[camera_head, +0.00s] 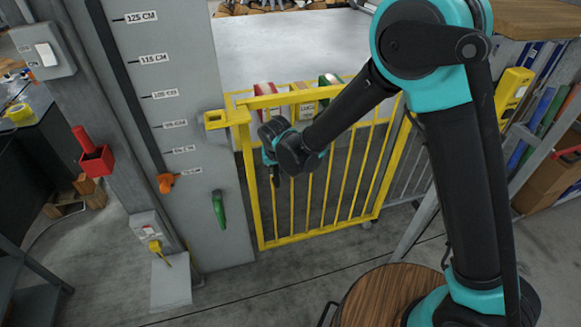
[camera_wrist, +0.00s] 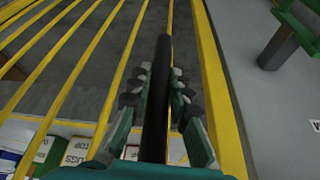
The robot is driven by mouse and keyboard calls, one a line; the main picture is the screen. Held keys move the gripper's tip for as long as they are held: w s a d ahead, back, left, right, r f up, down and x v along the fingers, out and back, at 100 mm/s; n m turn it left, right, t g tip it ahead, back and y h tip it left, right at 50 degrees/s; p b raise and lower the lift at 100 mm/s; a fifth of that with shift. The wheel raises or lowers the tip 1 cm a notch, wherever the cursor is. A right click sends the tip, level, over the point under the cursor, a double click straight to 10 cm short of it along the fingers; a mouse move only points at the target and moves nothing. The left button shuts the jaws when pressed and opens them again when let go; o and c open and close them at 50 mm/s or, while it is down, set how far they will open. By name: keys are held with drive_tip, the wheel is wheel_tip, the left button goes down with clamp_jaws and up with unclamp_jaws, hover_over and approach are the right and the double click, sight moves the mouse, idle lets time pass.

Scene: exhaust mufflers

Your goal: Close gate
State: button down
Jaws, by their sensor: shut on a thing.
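The yellow barred gate (camera_head: 318,232) stands across the gap beside the grey post (camera_head: 190,60) with height marks. Its left upright is close to the post. A yellow latch piece (camera_head: 228,118) at its top left overlaps the post's edge; I cannot tell whether it is engaged. My gripper (camera_head: 271,150) is at the upper left of the gate, in front of its bars. In the wrist view my gripper (camera_wrist: 156,100) is shut on a black rod (camera_wrist: 165,50) that runs between its fingers. The yellow bars also show there (camera_wrist: 222,90).
A green handle (camera_head: 218,209) and an orange pointer (camera_head: 165,182) are on the post. A red box (camera_head: 96,160) is on the left. Shelves with folders (camera_head: 545,95) stand at the right. A wooden round top (camera_head: 385,295) is in front. Floor in front of the gate is clear.

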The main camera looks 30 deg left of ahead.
drive_tip(key=shift+s+a, duration=0.35)
drive_tip(key=shift+a, duration=0.1)
drive_tip(key=c, duration=1.4)
unclamp_jaws()
drive_tip(key=v, duration=1.2)
drive_tip(key=shift+s, duration=0.1)
